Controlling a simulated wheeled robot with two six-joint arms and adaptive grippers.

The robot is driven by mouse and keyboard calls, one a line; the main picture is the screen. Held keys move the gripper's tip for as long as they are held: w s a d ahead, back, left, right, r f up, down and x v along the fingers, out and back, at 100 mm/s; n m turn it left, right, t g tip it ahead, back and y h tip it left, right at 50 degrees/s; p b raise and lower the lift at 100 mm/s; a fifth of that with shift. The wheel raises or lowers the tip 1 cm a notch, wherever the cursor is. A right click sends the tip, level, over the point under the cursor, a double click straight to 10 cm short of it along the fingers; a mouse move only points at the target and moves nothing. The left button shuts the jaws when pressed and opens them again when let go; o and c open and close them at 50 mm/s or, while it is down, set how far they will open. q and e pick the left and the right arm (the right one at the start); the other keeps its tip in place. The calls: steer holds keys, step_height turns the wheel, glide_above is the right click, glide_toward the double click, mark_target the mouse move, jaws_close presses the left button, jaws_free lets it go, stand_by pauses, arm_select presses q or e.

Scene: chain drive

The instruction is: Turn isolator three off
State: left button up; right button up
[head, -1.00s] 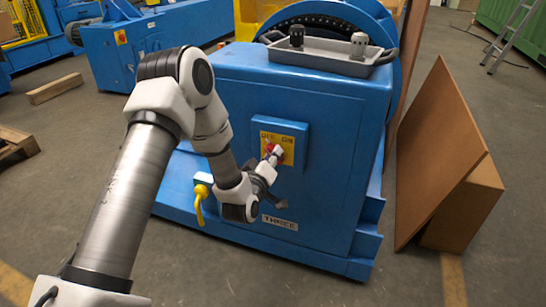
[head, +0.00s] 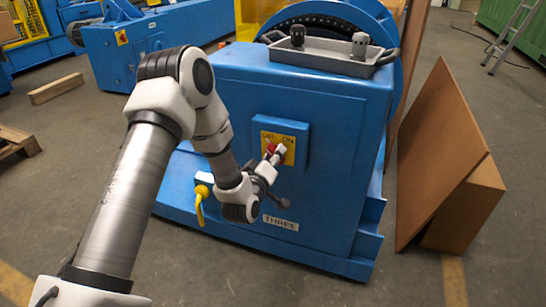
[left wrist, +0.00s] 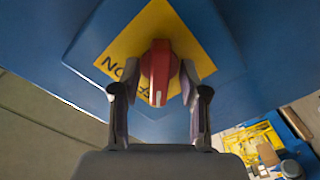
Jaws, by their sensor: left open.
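Isolator three's red knob (head: 270,150) sits on a yellow plate (head: 289,155) marked OFF at left and ON at right, on a blue box on the cabinet front. A label reading THREE (head: 281,223) is below. My left gripper (head: 274,157) is at the knob and partly hides it. In the left wrist view the red knob (left wrist: 159,62) stands between the two spread fingers of my left gripper (left wrist: 160,80), with small gaps visible. The knob's marked end points down in that picture, towards the partly hidden OFF lettering. My right gripper is out of view.
A grey tray (head: 325,59) with two dark-and-grey parts stands on the blue cabinet (head: 325,125). Brown boards (head: 437,150) lean at the right. The floor in front is clear.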

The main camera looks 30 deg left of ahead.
arm_select(q)
steer(key=v, duration=1.2)
